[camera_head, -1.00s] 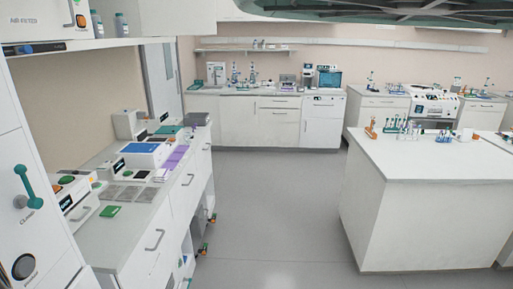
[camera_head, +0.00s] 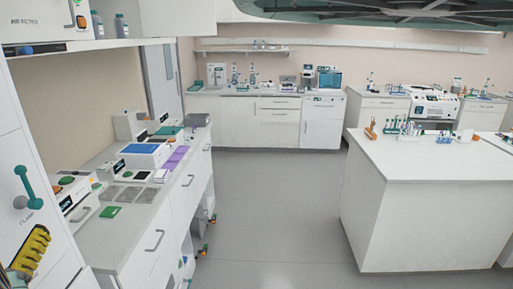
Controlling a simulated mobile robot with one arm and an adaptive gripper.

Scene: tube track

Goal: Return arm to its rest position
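A yellow notched piece (camera_head: 31,249) shows at the lower left, in front of the white cabinet with the teal handle (camera_head: 28,187). Grey and dark parts at the bottom left corner, just below the yellow piece, look like part of my arm's end. They are cut off by the picture edge, and I see no clear fingertips. I cannot tell whether the yellow piece is held, and I cannot tell whether my gripper is open or shut.
A left bench (camera_head: 125,230) carries several devices, a blue-lidded box (camera_head: 146,150) and a green pad (camera_head: 110,212). A white island (camera_head: 430,160) with tube racks stands at right. The grey floor (camera_head: 270,200) between them is clear. A bench with instruments lines the back wall.

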